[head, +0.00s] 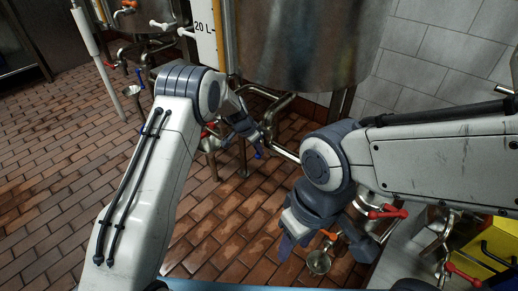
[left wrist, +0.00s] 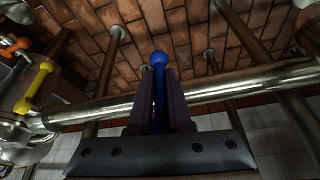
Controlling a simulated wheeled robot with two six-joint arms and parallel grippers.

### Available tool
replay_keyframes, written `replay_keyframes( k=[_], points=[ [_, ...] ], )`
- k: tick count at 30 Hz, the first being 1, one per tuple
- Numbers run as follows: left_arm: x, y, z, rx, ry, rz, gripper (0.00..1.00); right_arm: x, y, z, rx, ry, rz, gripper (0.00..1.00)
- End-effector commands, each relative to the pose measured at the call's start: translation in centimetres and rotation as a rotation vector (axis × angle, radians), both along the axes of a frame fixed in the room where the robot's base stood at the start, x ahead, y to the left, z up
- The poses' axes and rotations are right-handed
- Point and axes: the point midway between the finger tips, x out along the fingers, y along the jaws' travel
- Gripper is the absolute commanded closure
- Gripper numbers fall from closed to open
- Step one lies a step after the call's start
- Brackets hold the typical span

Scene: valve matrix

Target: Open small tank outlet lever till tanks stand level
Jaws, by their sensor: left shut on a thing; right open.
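My left gripper (head: 254,143) is low below the large steel tank (head: 300,45), at the pipework under it. It is shut on a blue lever, whose lower end (head: 258,154) shows just past the fingers. In the left wrist view the blue lever (left wrist: 159,88) stands between the two fingers (left wrist: 160,100), its rounded tip beyond them, with a steel pipe (left wrist: 245,85) crossing behind. Another steel tank (head: 135,18) is at the upper left. A gauge strip (head: 207,30) reads "20 L"; I cannot tell the liquid levels. My right gripper (head: 286,243) is open and empty, pointing down.
Red levers (head: 388,212) and an orange one (head: 328,235) are close to my right gripper. A small steel cup (head: 319,263) is below it. A yellow box (head: 485,245) stands at the right. A yellow lever (left wrist: 40,85) is left in the wrist view. Brick floor at left is clear.

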Motion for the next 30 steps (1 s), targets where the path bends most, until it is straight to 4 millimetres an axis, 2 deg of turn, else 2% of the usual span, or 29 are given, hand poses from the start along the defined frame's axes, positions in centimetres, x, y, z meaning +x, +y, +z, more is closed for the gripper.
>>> replay_keyframes(
  k=[3, 4, 14, 21, 30],
  points=[
    [-0.5, -0.1, -0.6, 0.002, 0.017, -0.006, 1.0, 0.0, 0.0, 0.0, 0.0, 0.0, 0.0, 0.53],
    [-0.6, -0.7, -0.6, 0.002, 0.017, -0.009, 1.0, 0.0, 0.0, 0.0, 0.0, 0.0, 0.0, 0.53],
    [-0.7, -0.5, -0.8, -0.051, 0.054, -0.007, 1.0, 0.0, 0.0, -0.9, 0.0, 0.0, 0.0, 0.53],
    [-1.2, -1.1, -0.8, -0.179, 0.146, -0.005, 1.0, 0.0, 0.0, -2.1, 0.0, 0.0, 0.0, 0.53],
    [-1.8, -2.0, -0.2, -0.356, 0.274, -0.004, 1.0, 0.0, 0.0, -2.5, 0.0, 0.0, 0.0, 0.53]
  ],
)
